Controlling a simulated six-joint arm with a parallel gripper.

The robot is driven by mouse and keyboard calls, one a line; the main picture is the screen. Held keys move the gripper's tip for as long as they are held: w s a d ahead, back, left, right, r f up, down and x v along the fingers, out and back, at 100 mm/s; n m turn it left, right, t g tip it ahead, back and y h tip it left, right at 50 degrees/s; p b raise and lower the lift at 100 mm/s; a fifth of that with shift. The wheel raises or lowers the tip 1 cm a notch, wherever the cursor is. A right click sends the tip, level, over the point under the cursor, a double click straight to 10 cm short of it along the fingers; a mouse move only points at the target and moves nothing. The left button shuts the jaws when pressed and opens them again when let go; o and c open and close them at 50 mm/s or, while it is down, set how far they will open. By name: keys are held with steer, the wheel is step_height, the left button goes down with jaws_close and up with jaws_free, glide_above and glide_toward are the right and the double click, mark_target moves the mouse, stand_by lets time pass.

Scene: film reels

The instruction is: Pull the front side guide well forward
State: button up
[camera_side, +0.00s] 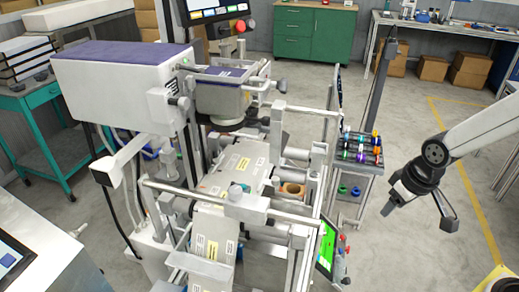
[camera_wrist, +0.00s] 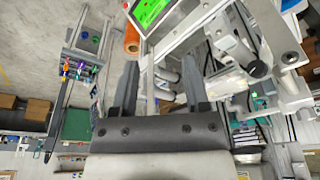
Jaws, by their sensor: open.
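The labelling machine shows in the middle of the side view, with a web of printed labels (camera_side: 212,248) running down its front. A pale block (camera_side: 247,207) sits on a cross rod over the web; it may be the front side guide, but I cannot tell for sure. My gripper (camera_side: 389,208) hangs in free air to the right of the machine, well apart from it. In the wrist view my gripper (camera_wrist: 160,66) has its two dark fingers spread, with nothing held between them. The guide cannot be made out clearly in the wrist view.
A green-lit screen (camera_side: 326,247) stands at the machine's front right, between machine and arm; it also shows in the wrist view (camera_wrist: 151,12). A rack of coloured spools (camera_side: 360,148) stands behind. Rods and posts crowd the web. Floor around my gripper is clear.

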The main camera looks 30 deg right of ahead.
steer(key=shift+o, duration=1)
steer(key=w+a+f+t+y, duration=0.1)
steer(key=w+a+f+t, duration=0.1)
steer(key=w+t, duration=0.3)
steer(key=w+a+f+n+t+y, duration=0.1)
steer(key=w+a+t, duration=0.3)
steer(key=w, duration=1)
steer(key=w+a+f+n+t+y, duration=0.1)
steer(key=w+a+f+t, duration=0.2)
steer(key=w+t, duration=0.3)
steer(key=shift+w+a, duration=0.55)
steer(key=shift+w, duration=1.15)
steer(key=shift+f, duration=0.25)
